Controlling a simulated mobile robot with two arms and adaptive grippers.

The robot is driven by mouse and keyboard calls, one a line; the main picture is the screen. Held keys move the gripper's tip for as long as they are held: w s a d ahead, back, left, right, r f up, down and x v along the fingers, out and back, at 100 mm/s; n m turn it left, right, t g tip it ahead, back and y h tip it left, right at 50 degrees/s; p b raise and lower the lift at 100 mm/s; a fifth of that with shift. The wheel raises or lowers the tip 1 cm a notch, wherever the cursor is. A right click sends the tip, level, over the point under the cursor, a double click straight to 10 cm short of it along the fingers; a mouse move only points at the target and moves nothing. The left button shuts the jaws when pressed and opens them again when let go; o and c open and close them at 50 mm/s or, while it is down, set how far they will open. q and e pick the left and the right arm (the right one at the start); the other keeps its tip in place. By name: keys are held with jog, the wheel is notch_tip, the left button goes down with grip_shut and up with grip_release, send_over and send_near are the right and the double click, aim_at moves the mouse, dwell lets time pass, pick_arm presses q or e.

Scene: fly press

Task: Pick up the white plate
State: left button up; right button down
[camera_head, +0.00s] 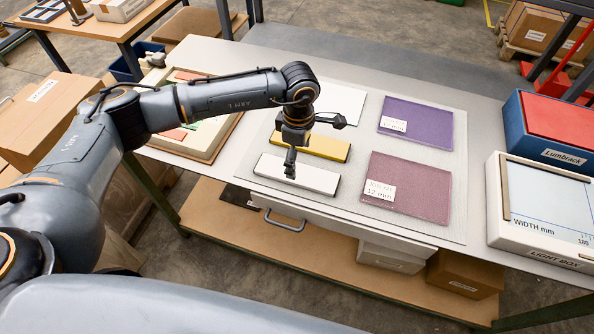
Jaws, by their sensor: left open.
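A long, narrow white plate (320,182) lies flat on the grey mat at the front of the table. A larger white plate (342,101) lies at the back of the mat, partly hidden by my left arm. A yellow plate (328,147) lies between them. My left gripper (290,170) is open and points down over the left-middle part of the narrow white plate. No plate is held between its fingers. I cannot tell whether the fingertips touch the plate. My right gripper is not in view.
Purple (416,122) and mauve (408,188) plates with labels lie to the right. A light box (545,255) and a blue-and-red box (535,145) stand at the right end. A framed tray (200,148) lies left of the mat. A drawer handle (284,222) is below the front edge.

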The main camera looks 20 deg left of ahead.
aim_at(311, 178)
pick_arm(q)
jog(key=f, duration=0.1)
jog(key=f+p, duration=0.1)
jog(key=f, duration=0.1)
jog(key=shift+s+f, duration=0.3)
jog(key=shift+f, duration=0.4)
jog(key=shift+c, duration=0.4)
jog(key=c, duration=1.3)
jog(key=shift+r, duration=0.1)
